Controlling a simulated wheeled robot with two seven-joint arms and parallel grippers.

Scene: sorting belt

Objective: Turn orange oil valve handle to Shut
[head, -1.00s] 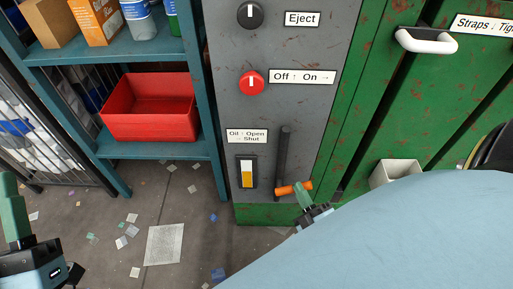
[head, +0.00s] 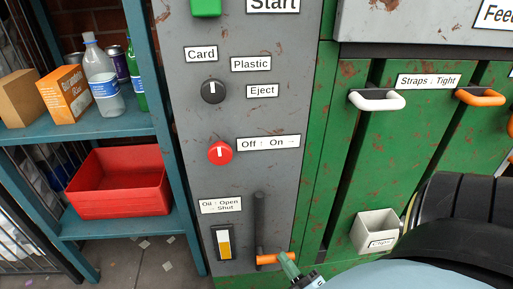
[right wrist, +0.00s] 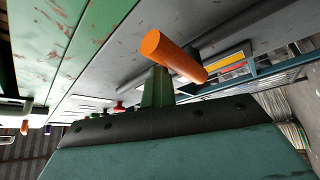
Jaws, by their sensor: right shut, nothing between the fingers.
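The orange oil valve handle (head: 268,259) is a short bar that lies about level, pointing right from a dark upright pipe (head: 259,222) low on the grey panel. A label reading "Oil: Open, Shut" (head: 220,205) sits above a sight gauge (head: 224,243) with white above yellow. My right gripper (head: 288,262) is shut and empty, its green fingertips at the right end of the handle. In the right wrist view, the handle (right wrist: 170,54) crosses just past the closed fingertips (right wrist: 157,85). I cannot tell whether they touch. My left gripper is out of view.
A red knob (head: 220,153) and a black Eject knob (head: 213,91) sit higher on the panel. A white clips bin (head: 375,232) and strap handles (head: 377,99) are on the green machine at right. A shelf with a red bin (head: 118,190) stands at left.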

